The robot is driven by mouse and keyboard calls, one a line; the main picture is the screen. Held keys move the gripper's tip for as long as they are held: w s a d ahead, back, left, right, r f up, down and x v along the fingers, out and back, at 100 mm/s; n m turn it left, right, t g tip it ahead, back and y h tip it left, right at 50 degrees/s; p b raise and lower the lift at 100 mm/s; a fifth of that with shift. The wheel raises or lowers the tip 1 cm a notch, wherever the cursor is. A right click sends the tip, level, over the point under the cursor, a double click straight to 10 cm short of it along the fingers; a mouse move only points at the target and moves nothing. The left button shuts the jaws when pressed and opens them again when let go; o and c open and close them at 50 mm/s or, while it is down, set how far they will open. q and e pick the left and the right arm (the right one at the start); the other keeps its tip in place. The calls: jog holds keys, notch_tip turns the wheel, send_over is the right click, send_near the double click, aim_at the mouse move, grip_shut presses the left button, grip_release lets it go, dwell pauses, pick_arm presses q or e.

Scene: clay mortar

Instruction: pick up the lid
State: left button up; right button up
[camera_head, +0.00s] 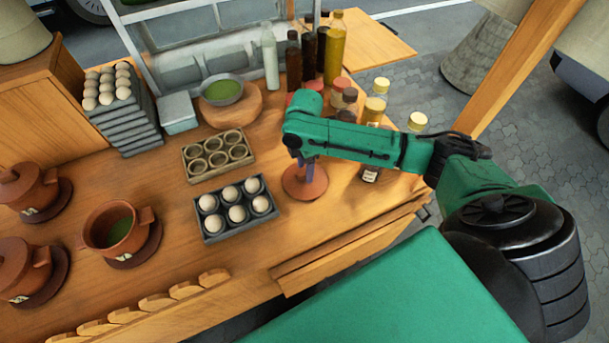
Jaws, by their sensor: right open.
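The lid (293,190) is a flat, round, reddish clay disc lying on the wooden counter, right of the egg tray. My right gripper (306,170) points down directly over the lid, its fingers at or just above the lid's middle. The gripper is open. The arm and fingers hide the lid's centre, so I cannot tell whether the fingers touch it. An open clay pot (112,232) with green contents stands on a dark round coaster at the left. My left gripper is not in view.
A tray of white eggs (236,226) and an empty egg-cup tray (195,168) stand left of the lid. Lidded pots (22,270) are at far left. Bottles (334,50) and jars (374,108) crowd behind and right of my right arm. The counter's front edge is near.

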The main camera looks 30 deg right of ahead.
jog(key=shift+s+f, duration=0.15)
jog(key=shift+f, duration=0.8)
grip_shut()
jog(key=shift+r, duration=0.1)
